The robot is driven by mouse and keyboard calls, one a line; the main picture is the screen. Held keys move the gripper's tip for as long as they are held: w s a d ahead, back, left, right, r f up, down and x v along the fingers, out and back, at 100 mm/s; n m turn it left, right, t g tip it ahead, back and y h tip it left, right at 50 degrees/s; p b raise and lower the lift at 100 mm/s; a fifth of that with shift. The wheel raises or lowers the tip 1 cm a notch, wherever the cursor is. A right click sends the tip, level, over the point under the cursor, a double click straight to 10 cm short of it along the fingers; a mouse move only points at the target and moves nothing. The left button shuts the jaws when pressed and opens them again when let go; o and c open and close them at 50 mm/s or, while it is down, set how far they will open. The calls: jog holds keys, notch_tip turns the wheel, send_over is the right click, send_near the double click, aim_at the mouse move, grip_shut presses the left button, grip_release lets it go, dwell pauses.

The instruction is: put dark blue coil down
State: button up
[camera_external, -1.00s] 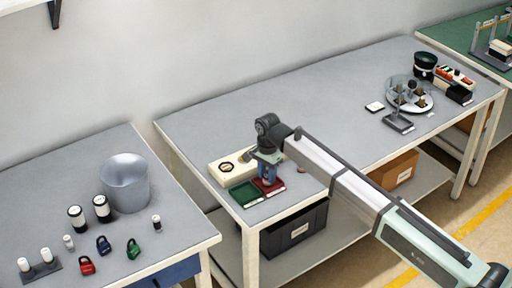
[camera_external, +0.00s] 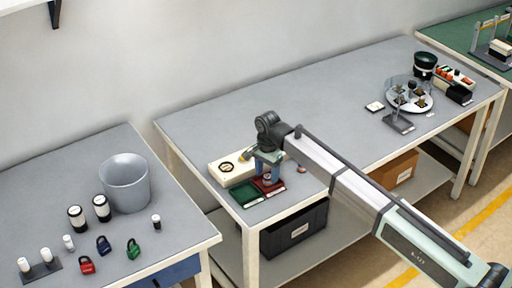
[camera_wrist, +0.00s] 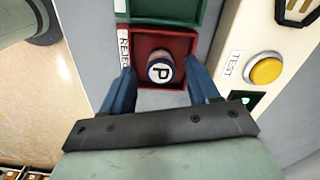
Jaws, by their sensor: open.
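The coil (camera_wrist: 160,68), a short round piece with a white top marked with a P and a dark blue rim, sits upright in the red tray (camera_wrist: 188,40). The tray's label reads as REJECT. In the external view the red tray (camera_external: 280,186) is at the near left corner of the middle table, and the coil in it is small and partly hidden. My gripper (camera_wrist: 160,76) is open, with its two blue fingers on either side of the coil and apart from it. In the external view my gripper (camera_external: 268,176) points down over the red tray.
A green tray (camera_external: 245,195) adjoins the red one. A cream test box (camera_external: 228,172) with a yellow button (camera_wrist: 265,71) stands close beside my gripper. A small reddish piece (camera_external: 301,169) lies to the right. The table's middle is clear.

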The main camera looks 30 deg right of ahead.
aim_at(267, 177)
notch_tip(267, 177, up, 11)
jog(key=shift+r, duration=0.2)
